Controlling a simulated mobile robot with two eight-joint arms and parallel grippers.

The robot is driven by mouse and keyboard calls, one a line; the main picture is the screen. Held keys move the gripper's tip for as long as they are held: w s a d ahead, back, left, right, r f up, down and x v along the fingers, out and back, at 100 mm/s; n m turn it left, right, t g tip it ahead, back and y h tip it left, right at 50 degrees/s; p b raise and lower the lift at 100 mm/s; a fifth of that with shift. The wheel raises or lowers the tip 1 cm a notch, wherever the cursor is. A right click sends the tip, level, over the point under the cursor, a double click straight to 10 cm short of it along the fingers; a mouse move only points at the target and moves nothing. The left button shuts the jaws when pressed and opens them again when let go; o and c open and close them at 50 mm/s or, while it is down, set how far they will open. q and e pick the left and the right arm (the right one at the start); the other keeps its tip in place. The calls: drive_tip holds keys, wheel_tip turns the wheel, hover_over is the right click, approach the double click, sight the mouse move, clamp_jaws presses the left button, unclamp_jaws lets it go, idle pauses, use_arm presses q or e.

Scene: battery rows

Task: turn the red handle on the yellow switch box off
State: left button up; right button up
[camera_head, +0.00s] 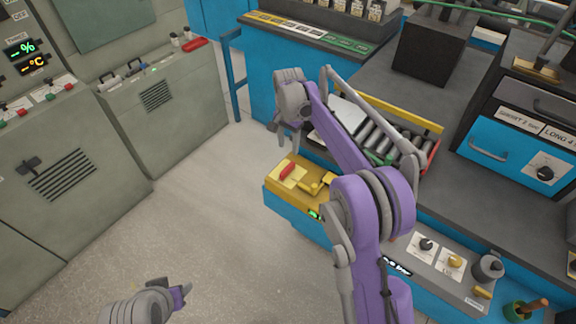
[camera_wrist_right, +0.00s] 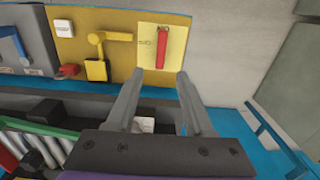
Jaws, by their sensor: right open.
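The yellow switch box (camera_head: 312,200) sits at the left end of the blue bench in the head view. Its red handle (camera_head: 287,170) lies on a pale plate. In the right wrist view the red handle (camera_wrist_right: 162,48) stands upright in the picture on its pale yellow plate (camera_wrist_right: 148,35). My right gripper (camera_wrist_right: 160,74) is open and empty, its fingertips on either side of the handle's line and just short of it in the picture. In the head view the right gripper (camera_head: 284,128) hangs beyond the box. My left gripper (camera_head: 181,292) is low at the left, away from the box.
A yellow lever (camera_wrist_right: 110,38) and a red padlock (camera_wrist_right: 68,71) are beside the handle. A tray with grey cylinders (camera_head: 385,140) lies behind my right arm. Green-grey cabinets (camera_head: 165,110) stand at left. The floor (camera_head: 215,200) between is clear.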

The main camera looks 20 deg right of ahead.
sight(288, 167)
wheel_tip(288, 167, down, 11)
drive_tip(key=shift+w+f, duration=0.1)
drive_tip(key=shift+w, duration=0.05)
idle(0.4)
clamp_jaws()
